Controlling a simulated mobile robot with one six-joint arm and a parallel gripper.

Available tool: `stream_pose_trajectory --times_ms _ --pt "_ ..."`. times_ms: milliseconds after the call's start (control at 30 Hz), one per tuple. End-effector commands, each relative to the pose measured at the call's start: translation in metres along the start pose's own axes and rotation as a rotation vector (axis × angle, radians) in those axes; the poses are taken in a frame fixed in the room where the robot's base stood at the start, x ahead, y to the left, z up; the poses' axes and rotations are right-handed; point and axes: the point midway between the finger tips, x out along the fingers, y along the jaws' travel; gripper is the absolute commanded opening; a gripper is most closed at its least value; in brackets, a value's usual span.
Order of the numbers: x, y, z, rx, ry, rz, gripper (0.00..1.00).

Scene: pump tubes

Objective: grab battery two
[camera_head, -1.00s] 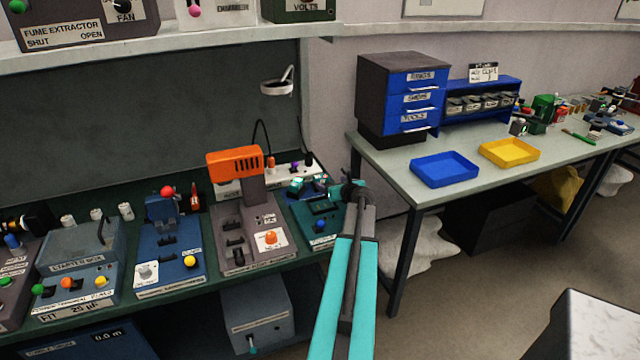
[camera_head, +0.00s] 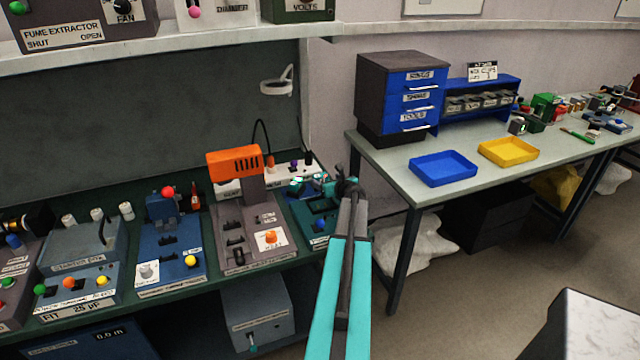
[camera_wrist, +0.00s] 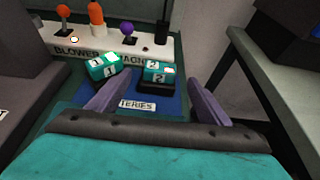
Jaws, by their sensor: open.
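Battery two (camera_wrist: 157,74), a small teal block with a white top marked 2, sits in a dark holder on the blue batteries tray (camera_wrist: 173,104) in the wrist view. Battery one (camera_wrist: 104,68), a similar block marked 1, lies turned at an angle to its left. My gripper (camera_wrist: 163,93) is open and empty, with battery two ahead and between the lines of its two fingers. In the head view my gripper (camera_head: 346,187) is at the right end of the green bench, and partly hides the batteries area.
Behind the batteries stands a white panel (camera_wrist: 112,40) with orange and purple knobs and a dark upright post. A grey box lies left in the wrist view. The pale table (camera_head: 398,170) with blue and yellow trays stands to the right.

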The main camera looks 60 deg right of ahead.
Motion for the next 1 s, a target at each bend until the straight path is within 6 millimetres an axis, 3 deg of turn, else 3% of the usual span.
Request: stream_pose_trajectory --times_ms 700,1000 --pt "0.048 0.000 0.003 -0.001 0.000 0.001 0.72" --pt "0.052 0.002 0.002 -0.001 0.000 0.002 0.72"
